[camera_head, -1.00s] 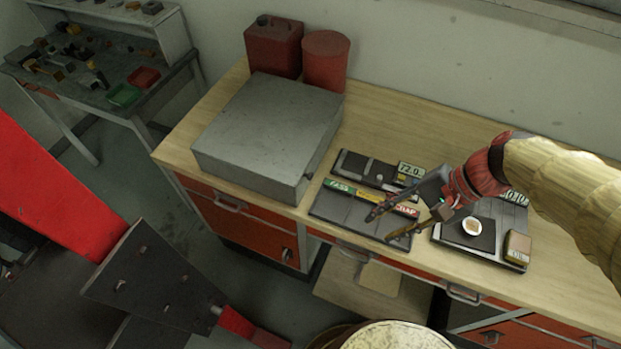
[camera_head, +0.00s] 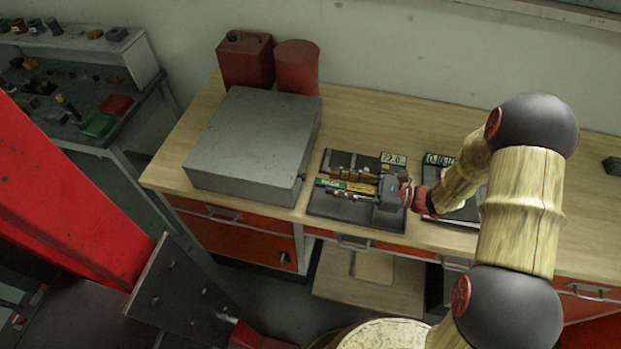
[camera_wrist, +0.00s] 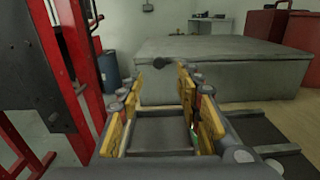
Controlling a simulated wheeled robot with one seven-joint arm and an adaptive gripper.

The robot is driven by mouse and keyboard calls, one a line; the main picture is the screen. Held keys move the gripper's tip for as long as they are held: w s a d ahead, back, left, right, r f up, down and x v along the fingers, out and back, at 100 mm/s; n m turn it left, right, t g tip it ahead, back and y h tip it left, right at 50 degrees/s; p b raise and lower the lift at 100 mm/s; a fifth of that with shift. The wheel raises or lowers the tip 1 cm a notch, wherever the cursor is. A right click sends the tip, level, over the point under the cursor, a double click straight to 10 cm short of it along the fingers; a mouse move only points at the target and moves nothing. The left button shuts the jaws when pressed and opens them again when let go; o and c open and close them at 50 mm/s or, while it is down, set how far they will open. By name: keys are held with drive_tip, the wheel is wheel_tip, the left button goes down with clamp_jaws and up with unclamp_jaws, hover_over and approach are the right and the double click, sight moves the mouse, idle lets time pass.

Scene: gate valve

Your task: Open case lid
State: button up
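The grey metal case (camera_head: 255,135) sits on the left part of the workbench, and its lid looks shut. It also fills the upper right of the wrist view (camera_wrist: 225,52). A small dark knob or latch (camera_wrist: 163,63) shows at the case's near edge in the wrist view, and at its right side in the head view (camera_head: 303,176). My gripper (camera_head: 328,180) is right of the case, pointing left at it, apart from it. In the wrist view my gripper (camera_wrist: 160,98) has its yellow-padded fingers spread, with nothing between them.
A red canister (camera_head: 245,60) and a red cylinder (camera_head: 297,67) stand behind the case. Dark trays (camera_head: 330,205) with number labels lie under my gripper. A cluttered side table (camera_head: 80,100) stands at the left. Bare bench top lies behind the trays.

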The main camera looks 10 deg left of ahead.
drive_tip(key=a, duration=0.7)
drive_tip(key=shift+w, duration=0.45)
drive_tip(key=shift+c, duration=0.5)
drive_tip(key=c, duration=0.7)
clamp_jaws()
